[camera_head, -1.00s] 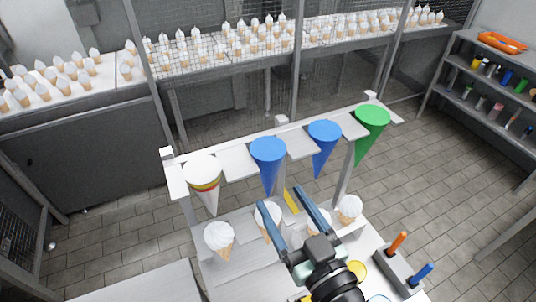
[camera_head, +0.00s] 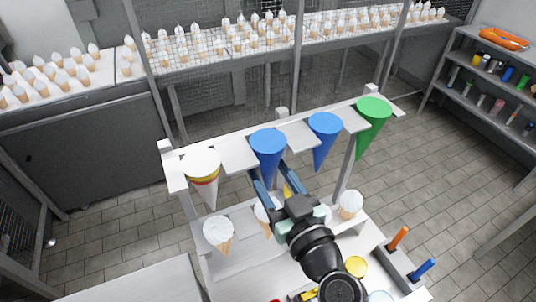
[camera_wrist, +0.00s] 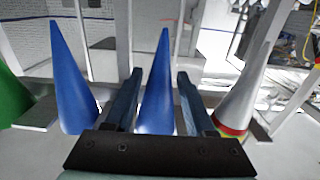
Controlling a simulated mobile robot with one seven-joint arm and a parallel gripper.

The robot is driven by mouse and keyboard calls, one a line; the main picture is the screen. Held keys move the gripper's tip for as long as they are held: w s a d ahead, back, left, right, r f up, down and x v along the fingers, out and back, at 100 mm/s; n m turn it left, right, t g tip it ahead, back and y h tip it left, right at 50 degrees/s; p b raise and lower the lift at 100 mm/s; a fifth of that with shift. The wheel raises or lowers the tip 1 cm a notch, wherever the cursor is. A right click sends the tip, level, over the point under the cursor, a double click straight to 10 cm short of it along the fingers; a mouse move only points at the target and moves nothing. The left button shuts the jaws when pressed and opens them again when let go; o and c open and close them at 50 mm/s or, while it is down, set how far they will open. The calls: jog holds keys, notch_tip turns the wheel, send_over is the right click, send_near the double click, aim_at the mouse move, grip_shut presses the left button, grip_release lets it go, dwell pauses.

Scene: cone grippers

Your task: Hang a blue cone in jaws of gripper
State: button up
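Two blue cones hang tip-down in the white rack (camera_head: 237,157): a left blue cone (camera_head: 267,148) and a right blue cone (camera_head: 323,136). My gripper (camera_head: 276,178) is at the left blue cone in the head view, its fingers reaching up by the cone's lower part. The wrist view shows the scene inverted. There, my open gripper (camera_wrist: 160,74) has one finger on each side of the left blue cone (camera_wrist: 158,92), with gaps showing on both sides. The right blue cone (camera_wrist: 72,80) stands outside the fingers.
A white cone with red and yellow bands (camera_head: 202,172) hangs left of the blue cones, and a green cone (camera_head: 373,121) hangs at the right. Below, ice-cream cones such as the left one (camera_head: 218,232) stand close to my gripper. Orange (camera_head: 398,238) and blue (camera_head: 423,268) handles stand at right.

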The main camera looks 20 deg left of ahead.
grip_shut()
jog(key=shift+r, duration=0.45)
jog(key=shift+d, duration=0.1)
jog(key=b+v, duration=0.3)
jog(key=v, duration=0.5)
jog(key=shift+s, duration=0.15)
dwell(1.1)
jog(key=shift+d, duration=0.15)
jog(key=s+d+f+m+t+h, duration=0.1)
jog(key=d+f+m+t+h, duration=0.1)
jog(key=f+h, duration=0.4)
jog(key=s+d+f+m+t+h, duration=0.2)
jog(key=d+f+m+h, duration=0.3)
jog(key=f, duration=0.6)
jog(key=shift+s+f+m+t+h, duration=0.25)
jog(key=shift+f+m+t+h, duration=0.25)
jog(key=shift+m+h, duration=0.45)
